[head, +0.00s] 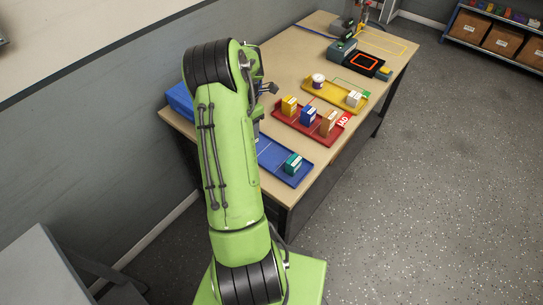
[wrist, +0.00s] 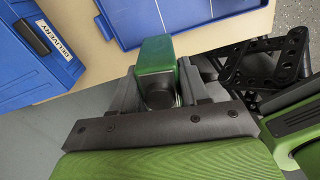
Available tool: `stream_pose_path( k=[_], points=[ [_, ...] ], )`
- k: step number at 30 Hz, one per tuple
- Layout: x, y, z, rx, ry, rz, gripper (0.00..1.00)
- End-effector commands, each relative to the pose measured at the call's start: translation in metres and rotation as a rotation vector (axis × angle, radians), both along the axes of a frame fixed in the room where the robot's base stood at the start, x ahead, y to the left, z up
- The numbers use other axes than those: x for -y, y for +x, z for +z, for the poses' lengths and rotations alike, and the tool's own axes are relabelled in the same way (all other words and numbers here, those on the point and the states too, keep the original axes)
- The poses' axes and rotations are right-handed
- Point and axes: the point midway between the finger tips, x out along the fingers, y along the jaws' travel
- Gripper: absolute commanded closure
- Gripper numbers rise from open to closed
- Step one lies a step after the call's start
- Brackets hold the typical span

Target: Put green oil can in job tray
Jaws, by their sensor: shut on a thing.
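In the wrist view my gripper (wrist: 157,72) is shut on the green oil can (wrist: 155,52), which sits between the two fingers with its green top showing. The can is apart from the tray and close to the table's edge in that picture. In the head view my green arm hides the can and the fingers. Candidate trays on the table are a blue tray (head: 267,151), a red tray (head: 285,118) and a yellow tray (head: 335,91). I cannot tell which is the job tray. The blue tray also shows in the wrist view (wrist: 190,22).
A blue box marked DELIVERY (wrist: 30,65) is at the wrist view's left. The blue tray holds a teal box (head: 292,164); the red tray holds several boxes. A black tray with an orange outline (head: 352,60) lies farther back. Bare tabletop (head: 290,65) shows left of the trays.

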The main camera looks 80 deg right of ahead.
Motion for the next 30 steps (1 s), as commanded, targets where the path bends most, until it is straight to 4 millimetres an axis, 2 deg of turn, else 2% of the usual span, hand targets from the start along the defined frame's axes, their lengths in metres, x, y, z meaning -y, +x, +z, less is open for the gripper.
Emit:
stream_pose_path(
  k=[1,3,6,8,11,15,20,24,26,30],
  points=[
    [0.009,-0.020,0.005,-0.003,-0.003,0.027,0.98],
    [0.016,-0.041,0.011,-0.006,-0.005,0.075,0.98],
    [0.022,-0.061,0.015,-0.011,-0.005,0.124,0.98],
    [0.024,-0.068,0.017,-0.012,-0.005,0.141,0.98],
    [0.024,-0.071,0.003,-0.013,-0.001,0.153,0.98],
    [0.023,-0.071,-0.031,-0.013,0.001,0.154,0.98],
    [0.024,-0.071,-0.052,-0.013,-0.003,0.152,0.98],
    [0.023,-0.071,-0.078,-0.014,0.000,0.153,0.98],
    [0.024,-0.071,-0.083,-0.012,-0.004,0.153,0.98],
    [0.024,-0.071,-0.083,-0.012,-0.006,0.153,0.98]
  ],
)
